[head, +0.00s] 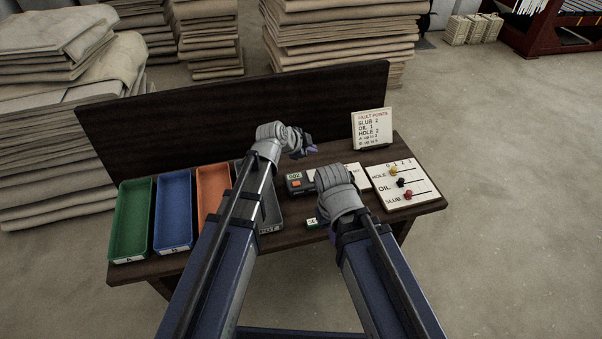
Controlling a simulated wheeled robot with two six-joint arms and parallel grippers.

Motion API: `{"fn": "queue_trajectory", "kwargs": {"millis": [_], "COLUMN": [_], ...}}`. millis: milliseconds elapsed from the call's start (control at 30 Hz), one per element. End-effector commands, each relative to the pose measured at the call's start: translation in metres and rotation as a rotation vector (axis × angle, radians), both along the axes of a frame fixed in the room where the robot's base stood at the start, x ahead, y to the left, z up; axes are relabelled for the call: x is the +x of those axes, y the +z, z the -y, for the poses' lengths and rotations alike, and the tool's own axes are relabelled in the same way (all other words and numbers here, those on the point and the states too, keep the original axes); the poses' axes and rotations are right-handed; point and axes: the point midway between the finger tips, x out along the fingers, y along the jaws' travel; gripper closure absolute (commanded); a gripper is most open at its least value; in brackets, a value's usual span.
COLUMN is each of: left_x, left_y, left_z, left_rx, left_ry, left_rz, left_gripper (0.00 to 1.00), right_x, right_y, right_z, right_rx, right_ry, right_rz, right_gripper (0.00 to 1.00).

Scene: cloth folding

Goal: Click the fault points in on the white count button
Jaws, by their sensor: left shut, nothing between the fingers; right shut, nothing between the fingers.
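A dark counter (293,178) with a small display, which seems to read 002, and an orange patch sits mid-table. A pale labelled strip (356,171) shows to its right, partly behind my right gripper; I cannot make out a white button. A white card (371,129) lists fault points: slub 2, oil 1, hole 2. My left gripper (304,148) is shut and empty above the table, behind the counter. My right gripper (334,190) is shut over the table, just right of the counter; its fingertips are mostly hidden by its own wrist.
A white board (425,187) has hole, oil and slub rows with yellow, black and red knobs. Green (130,222), blue (173,212) and orange (213,187) trays stand at the left, with a grey tray (271,212) beside them. A dark back panel (230,110) borders the table.

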Motion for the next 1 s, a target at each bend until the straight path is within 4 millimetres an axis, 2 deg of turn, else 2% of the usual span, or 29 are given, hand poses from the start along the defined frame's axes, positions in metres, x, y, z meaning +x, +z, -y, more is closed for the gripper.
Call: {"fn": "queue_trajectory", "kwargs": {"millis": [567, 767, 1000], "left_x": [0.0, 0.0, 0.0], "left_y": [-0.003, -0.019, -0.051], "left_z": [0.002, 0.002, 0.002], "left_rx": [-0.015, -0.014, -0.014], "left_ry": [0.0, 0.0, 0.0], "left_rz": [0.002, 0.002, 0.002], "left_gripper": [1.0, 1.0, 1.0], "right_x": [0.0, 0.0, 0.001], "right_y": [-0.005, -0.021, -0.053], "right_z": [0.0, 0.001, 0.001], "right_rx": [0.0, -0.003, -0.007], "right_ry": [0.0, 0.001, 0.004], "right_rz": [0.0, 0.001, 0.003], "right_gripper": [1.0, 1.0, 1.0]}}
